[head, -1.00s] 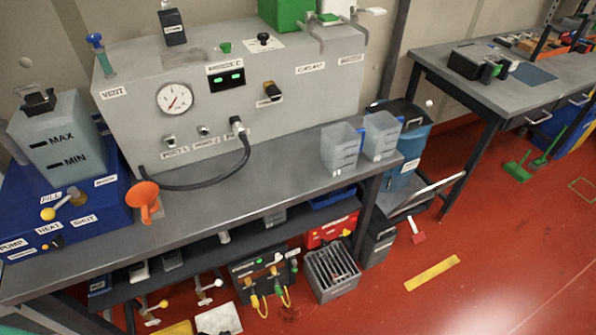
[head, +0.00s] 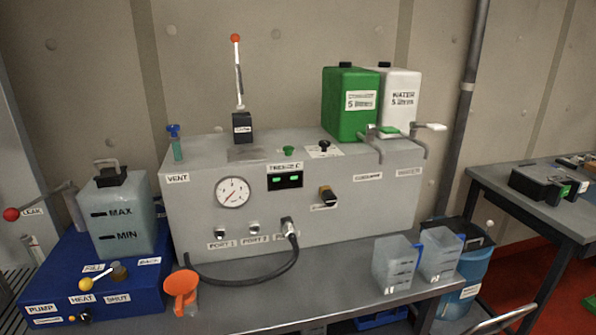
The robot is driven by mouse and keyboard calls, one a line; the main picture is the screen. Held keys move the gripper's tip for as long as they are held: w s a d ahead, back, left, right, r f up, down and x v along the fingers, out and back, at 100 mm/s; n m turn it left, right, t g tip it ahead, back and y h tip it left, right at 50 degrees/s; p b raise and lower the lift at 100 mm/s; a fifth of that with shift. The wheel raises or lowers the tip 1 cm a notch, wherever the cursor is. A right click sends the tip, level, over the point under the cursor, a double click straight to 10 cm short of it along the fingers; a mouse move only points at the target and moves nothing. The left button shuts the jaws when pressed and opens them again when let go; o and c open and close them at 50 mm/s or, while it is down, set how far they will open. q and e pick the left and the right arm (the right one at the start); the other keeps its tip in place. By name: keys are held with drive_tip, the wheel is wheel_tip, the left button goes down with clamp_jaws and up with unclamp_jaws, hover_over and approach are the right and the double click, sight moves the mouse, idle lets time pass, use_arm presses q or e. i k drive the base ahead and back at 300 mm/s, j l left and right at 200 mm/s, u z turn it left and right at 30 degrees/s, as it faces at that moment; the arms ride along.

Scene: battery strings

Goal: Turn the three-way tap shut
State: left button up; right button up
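The three-way tap (head: 104,278) sits on top of the blue pump box (head: 145,300) at the lower left. It has a brown hub and a pale lever ending in a yellow ball (head: 86,284). The lever points left and slightly toward the front, with the ball between the FILL label (head: 93,268) and the HEAT label (head: 82,299). The SHUT label (head: 117,298) is in front of the hub, and the BACK label (head: 149,261) is to its right. Neither of my grippers is in view.
A translucent MAX/MIN tank (head: 122,222) stands behind the tap. A red-knobbed LEAK lever (head: 12,214) is at the left. An orange funnel (head: 181,284) stands right of the pump box. The grey console (head: 340,220) with gauge and hose fills the middle. Clear jugs (head: 395,268) stand right.

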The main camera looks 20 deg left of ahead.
sight(86, 284)
drive_tip(key=u, duration=1.8)
